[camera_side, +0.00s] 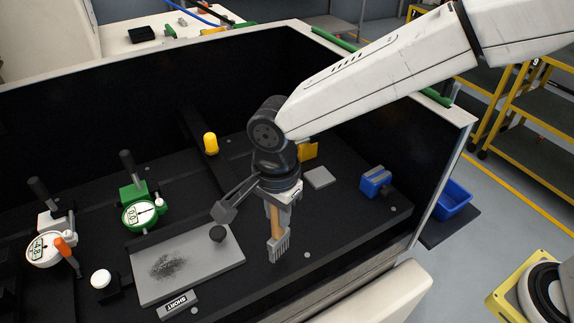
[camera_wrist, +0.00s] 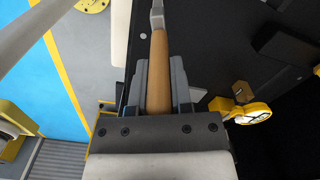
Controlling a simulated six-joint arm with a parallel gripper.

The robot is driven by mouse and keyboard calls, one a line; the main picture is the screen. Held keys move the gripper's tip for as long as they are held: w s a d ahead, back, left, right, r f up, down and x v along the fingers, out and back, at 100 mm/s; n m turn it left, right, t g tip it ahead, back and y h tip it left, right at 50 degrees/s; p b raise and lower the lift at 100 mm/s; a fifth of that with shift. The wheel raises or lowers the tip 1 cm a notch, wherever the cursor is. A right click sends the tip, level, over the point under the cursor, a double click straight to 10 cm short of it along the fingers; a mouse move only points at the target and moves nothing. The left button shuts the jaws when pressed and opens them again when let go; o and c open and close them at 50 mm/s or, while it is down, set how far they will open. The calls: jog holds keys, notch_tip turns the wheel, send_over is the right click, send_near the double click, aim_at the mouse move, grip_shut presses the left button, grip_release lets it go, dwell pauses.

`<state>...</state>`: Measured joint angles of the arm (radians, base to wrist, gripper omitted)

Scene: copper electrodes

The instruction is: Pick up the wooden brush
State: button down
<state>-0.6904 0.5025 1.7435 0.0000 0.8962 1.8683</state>
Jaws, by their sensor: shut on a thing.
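The wooden brush (camera_side: 276,226) has a tan handle and a grey bristle head. In the side view it hangs upright below my gripper (camera_side: 272,206), bristles down, over the black work surface. I cannot tell whether the bristles touch the surface. In the wrist view the brush handle (camera_wrist: 159,75) runs between the two grey fingers of my gripper (camera_wrist: 160,82), which are shut on it. The bristles are out of sight at the top of the wrist view.
A grey plate (camera_side: 200,262) with a dark powder patch and a black knob lies left of the brush. Dial gauges (camera_side: 140,215) stand further left. A blue block (camera_side: 375,182) and a small grey square (camera_side: 319,177) sit to the right. Dark walls enclose the back and right.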

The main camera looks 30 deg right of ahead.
jog(key=s+d+r, duration=0.7)
jog(key=s+r, duration=0.3)
jog(key=s, duration=0.1)
jog(key=shift+s+d+r, duration=0.2)
jog(key=shift+s+d, duration=0.05)
jog(key=shift+s, duration=0.15)
dwell(1.1)
jog(key=shift+r+m, duration=0.15)
jog(key=shift+m, duration=2.05)
